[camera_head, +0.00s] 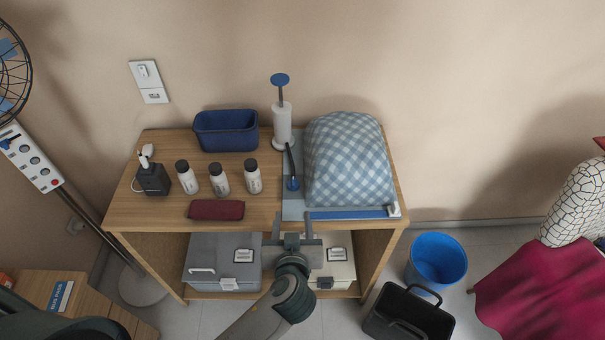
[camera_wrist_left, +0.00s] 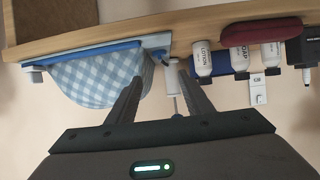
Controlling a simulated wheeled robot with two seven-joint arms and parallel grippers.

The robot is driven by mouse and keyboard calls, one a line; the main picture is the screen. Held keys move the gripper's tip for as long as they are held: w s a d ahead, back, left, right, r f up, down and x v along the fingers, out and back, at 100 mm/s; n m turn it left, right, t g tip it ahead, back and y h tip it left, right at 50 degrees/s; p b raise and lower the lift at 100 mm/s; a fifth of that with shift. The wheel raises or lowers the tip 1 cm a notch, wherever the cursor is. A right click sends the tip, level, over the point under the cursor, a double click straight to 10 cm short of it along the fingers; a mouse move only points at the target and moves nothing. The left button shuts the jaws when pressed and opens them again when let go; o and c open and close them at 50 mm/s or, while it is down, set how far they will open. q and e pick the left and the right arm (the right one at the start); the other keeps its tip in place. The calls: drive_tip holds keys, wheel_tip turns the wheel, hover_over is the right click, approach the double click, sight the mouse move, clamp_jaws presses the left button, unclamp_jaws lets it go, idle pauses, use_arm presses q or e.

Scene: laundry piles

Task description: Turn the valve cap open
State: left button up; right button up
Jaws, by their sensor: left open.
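No part is plainly a valve cap; I cannot tell which thing it is. A white upright cylinder (camera_head: 282,122) with a thin shaft and a flat blue disc on top (camera_head: 280,79) stands at the back of the wooden shelf unit. A dark rod with a round blue end (camera_head: 292,184) lies beside the blue checked cloth bundle (camera_head: 348,160). My left gripper (camera_head: 293,222) is open and empty at the unit's front edge, apart from these things. In the left wrist view its fingers (camera_wrist_left: 160,85) flank the white cylinder (camera_wrist_left: 172,77), which is farther off. My right gripper is not in view.
Dark-capped bottles (camera_head: 219,180), a maroon pouch (camera_head: 216,210), a navy bin (camera_head: 226,131) and a black charger (camera_head: 153,180) fill the left of the top. Storage boxes (camera_head: 205,274) sit below.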

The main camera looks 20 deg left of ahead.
use_arm(q)
drive_tip(key=p, duration=0.5)
approach(293, 183)
drive_tip(key=x, duration=0.6)
drive_tip(key=shift+w, duration=0.4)
drive_tip(key=shift+x, duration=1)
drive_tip(key=shift+f, duration=0.1)
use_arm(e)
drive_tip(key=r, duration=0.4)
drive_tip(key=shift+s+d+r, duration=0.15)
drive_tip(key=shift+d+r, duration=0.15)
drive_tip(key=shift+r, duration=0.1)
use_arm(q)
drive_tip(key=c, duration=0.9)
drive_tip(key=shift+c, duration=0.6)
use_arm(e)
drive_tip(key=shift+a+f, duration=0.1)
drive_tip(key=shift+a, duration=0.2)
